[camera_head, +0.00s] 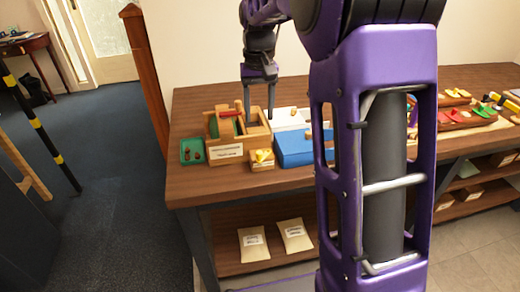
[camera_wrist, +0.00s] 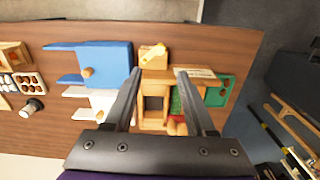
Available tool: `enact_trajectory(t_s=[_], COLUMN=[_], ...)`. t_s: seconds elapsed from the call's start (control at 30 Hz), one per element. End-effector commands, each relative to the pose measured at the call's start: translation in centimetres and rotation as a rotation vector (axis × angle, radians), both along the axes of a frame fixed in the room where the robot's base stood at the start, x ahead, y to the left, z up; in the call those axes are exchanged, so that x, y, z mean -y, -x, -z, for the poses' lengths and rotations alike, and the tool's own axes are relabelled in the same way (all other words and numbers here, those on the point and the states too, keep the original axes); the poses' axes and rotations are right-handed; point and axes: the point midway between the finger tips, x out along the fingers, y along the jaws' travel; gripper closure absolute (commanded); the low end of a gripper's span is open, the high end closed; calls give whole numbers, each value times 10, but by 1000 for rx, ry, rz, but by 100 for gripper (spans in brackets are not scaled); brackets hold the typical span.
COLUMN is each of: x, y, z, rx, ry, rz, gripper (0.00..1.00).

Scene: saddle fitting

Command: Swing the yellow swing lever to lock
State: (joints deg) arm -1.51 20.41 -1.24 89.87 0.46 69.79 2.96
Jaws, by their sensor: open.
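A yellow lever-like piece (camera_head: 263,156) sits on a small wooden block at the front of the table; the yellow piece also shows in the wrist view (camera_wrist: 153,53), just beyond my fingertips. A wooden fixture (camera_head: 225,150) with a white label, a green part and a red piece stands behind and left of it. My gripper (camera_head: 258,112) is open and points down over the fixture. In the wrist view its two fingers (camera_wrist: 158,75) spread on either side of the fixture, with nothing held. I cannot tell whether the fingertips touch anything.
A blue board (camera_head: 292,150) and a white board (camera_head: 290,118), with wooden knobs, lie right of the fixture. A green tray (camera_head: 186,151) with small brown pieces is at its left. My arm hides the table's middle. More trays with coloured pieces (camera_head: 468,116) stand at the right.

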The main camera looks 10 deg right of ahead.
Motion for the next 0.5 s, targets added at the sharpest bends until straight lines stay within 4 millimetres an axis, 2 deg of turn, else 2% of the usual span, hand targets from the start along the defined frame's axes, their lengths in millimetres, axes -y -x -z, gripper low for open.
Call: enact_trajectory(t_s=[0.03,0.3,0.5], x=[0,0,0], y=[1,1,0], z=[14,73,107], rx=[-4,-4,-2], ry=[0,0,0], rz=[0,0,0], gripper=[44,44,44])
